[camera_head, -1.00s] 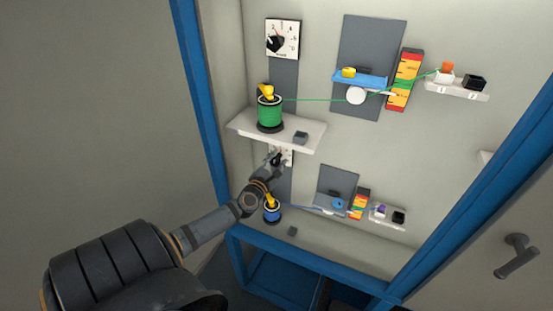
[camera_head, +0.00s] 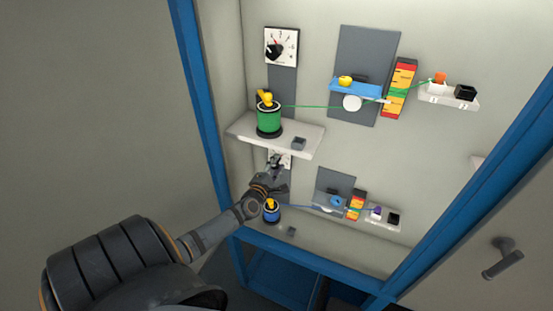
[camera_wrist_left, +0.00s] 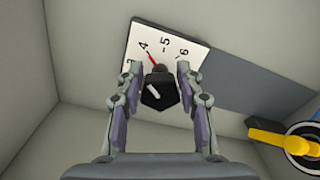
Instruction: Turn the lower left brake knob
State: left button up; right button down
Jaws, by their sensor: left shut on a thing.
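The lower left brake knob (camera_wrist_left: 160,92) is black with a white mark. In the head view my left gripper (camera_head: 278,166) reaches up under the white shelf and hides most of the lower dial plate (camera_head: 286,158). My right gripper is not in view.
The white shelf (camera_head: 310,142) above my gripper carries a green spool (camera_head: 269,119). A blue spool (camera_head: 271,212) with a yellow top sits just below my wrist. The upper dial (camera_head: 285,38) is higher up. A blue frame post (camera_head: 200,105) stands at the left.

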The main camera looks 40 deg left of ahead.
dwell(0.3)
pick_arm(q)
jog(key=o, duration=1.2)
jog(key=shift+c, duration=0.2)
jog(key=shift+s, duration=0.1)
jog(key=v, duration=0.7)
jog(key=shift+s, duration=0.15)
